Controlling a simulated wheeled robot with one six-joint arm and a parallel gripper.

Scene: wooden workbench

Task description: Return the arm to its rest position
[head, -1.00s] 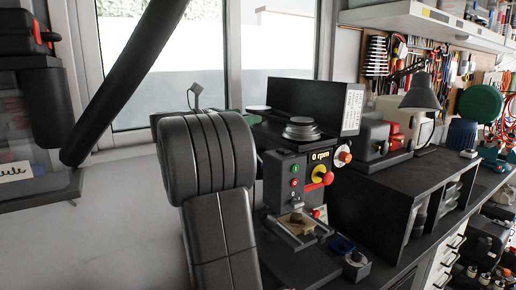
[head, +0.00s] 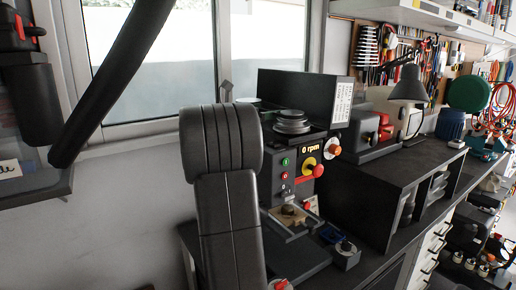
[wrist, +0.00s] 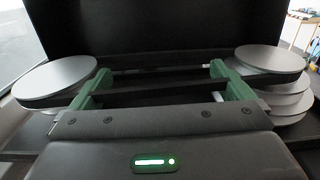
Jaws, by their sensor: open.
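My gripper (wrist: 160,72) is open and empty in the wrist view, its two green fingers wide apart. A dark panel fills the background beyond it. A round silver disc (wrist: 68,75) lies to the left of the fingers and a stack of silver discs (wrist: 272,60) to the right. In the head view my dark, ribbed arm (head: 222,185) stands in the middle, in front of the window and beside the drill machine (head: 295,165). The arm hides most or all of my gripper there.
The machine has a "0 rpm" display, a red knob and grey stacked pulleys (head: 291,121) on top, under a raised black cover (head: 298,97). Bare wall lies left of my arm.

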